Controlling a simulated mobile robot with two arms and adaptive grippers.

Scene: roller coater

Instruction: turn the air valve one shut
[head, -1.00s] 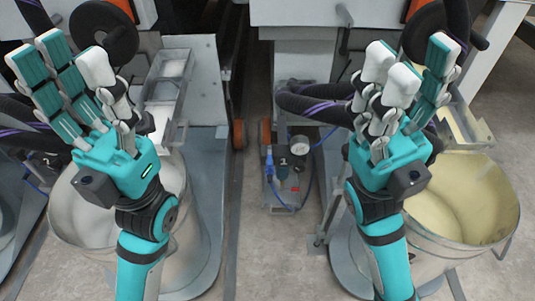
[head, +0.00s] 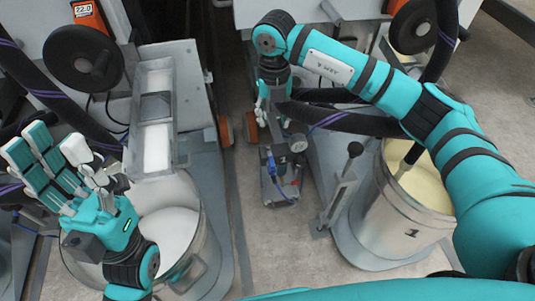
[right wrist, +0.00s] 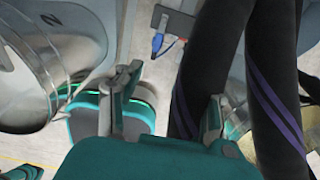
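A small air unit (head: 280,178) stands on the floor between the two machines, with a round gauge (head: 298,144) and a blue fitting (head: 270,162). I cannot tell which part is air valve one or how it is turned. My right gripper (head: 271,112) hangs pointing down just above and behind the unit, apart from it. In the right wrist view its two fingers (right wrist: 166,105) are spread with nothing clearly held. A blue piece on a grey plate (right wrist: 157,45) shows beyond them. My left gripper (head: 52,168) is open and empty at the far left.
A bucket marked 1 (head: 402,228) with cream liquid stands right, and a bucket of white liquid (head: 195,255) left. Black hoses (head: 350,122) cross close to my right gripper. Floor in front is clear.

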